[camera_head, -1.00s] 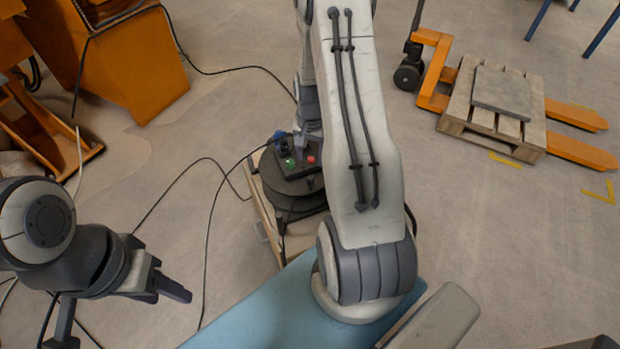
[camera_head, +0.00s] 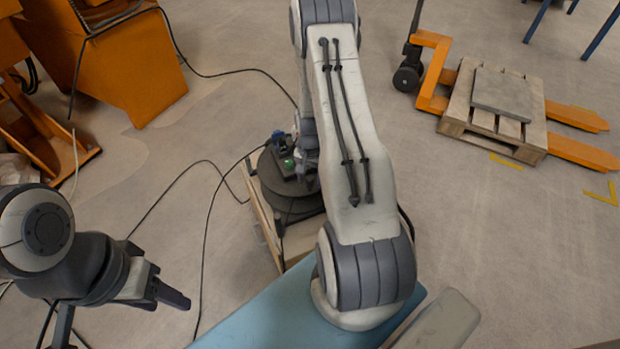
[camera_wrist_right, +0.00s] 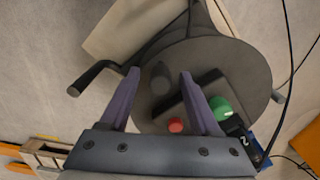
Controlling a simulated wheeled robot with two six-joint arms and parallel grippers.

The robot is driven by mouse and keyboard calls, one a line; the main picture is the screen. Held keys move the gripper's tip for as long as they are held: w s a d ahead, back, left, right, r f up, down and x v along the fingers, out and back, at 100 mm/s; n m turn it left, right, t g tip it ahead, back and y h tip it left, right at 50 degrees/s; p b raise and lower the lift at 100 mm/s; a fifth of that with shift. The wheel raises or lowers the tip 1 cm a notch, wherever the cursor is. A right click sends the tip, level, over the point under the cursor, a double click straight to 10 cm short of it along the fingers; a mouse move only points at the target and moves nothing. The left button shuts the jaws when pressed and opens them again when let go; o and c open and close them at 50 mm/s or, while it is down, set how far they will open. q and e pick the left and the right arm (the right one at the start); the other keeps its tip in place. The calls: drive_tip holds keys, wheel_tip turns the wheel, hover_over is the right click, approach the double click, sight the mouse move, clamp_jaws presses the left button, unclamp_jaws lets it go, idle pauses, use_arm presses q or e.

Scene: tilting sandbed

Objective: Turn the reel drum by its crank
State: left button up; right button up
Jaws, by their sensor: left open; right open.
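The reel drum is a dark round disc (camera_head: 268,178) on a wooden base, partly hidden by my right arm in the head view. A black bar handle (camera_wrist_right: 92,76) sticks out to the left; I cannot tell which of the two is the crank's grip. My left gripper (camera_head: 170,292) is open and empty, away from the drum.
A dark box with a green button (camera_wrist_right: 220,107) and a red button (camera_wrist_right: 175,125) lies by the right gripper's fingers. Black cables (camera_head: 207,240) run over the floor. An orange pallet truck (camera_head: 433,70) with a wooden pallet (camera_head: 455,105) stands at the right, an orange machine (camera_head: 130,65) at the left.

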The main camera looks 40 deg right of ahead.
clamp_jaws()
idle(1.3)
